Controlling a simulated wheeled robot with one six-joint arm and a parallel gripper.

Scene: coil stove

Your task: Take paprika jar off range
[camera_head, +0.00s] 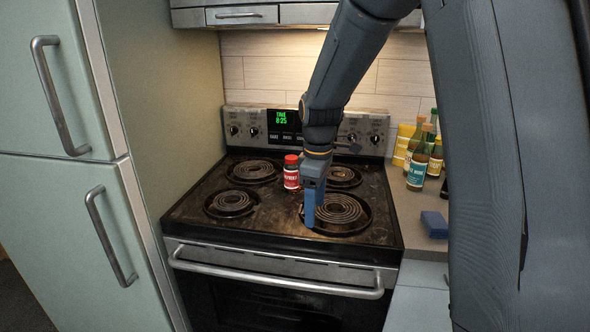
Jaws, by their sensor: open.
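The paprika jar (291,178) is a small clear jar with a red lid and a red label. It stands upright on the dark top of the coil stove (268,213), between the coil burners and near the back middle. My gripper (311,213) points down over the front right burner (341,210), to the right of the jar and a little nearer to the front. Its blue fingers are seen nearly edge on, so the gap between them is hard to see. It is open and holds nothing. I cannot tell whether its tips touch the burner.
Several bottles (417,168) and a yellow container (403,145) stand on the counter right of the stove. A blue sponge-like block (434,224) lies in front of them. A refrigerator (60,230) stands close on the left. The oven handle (275,284) juts out in front.

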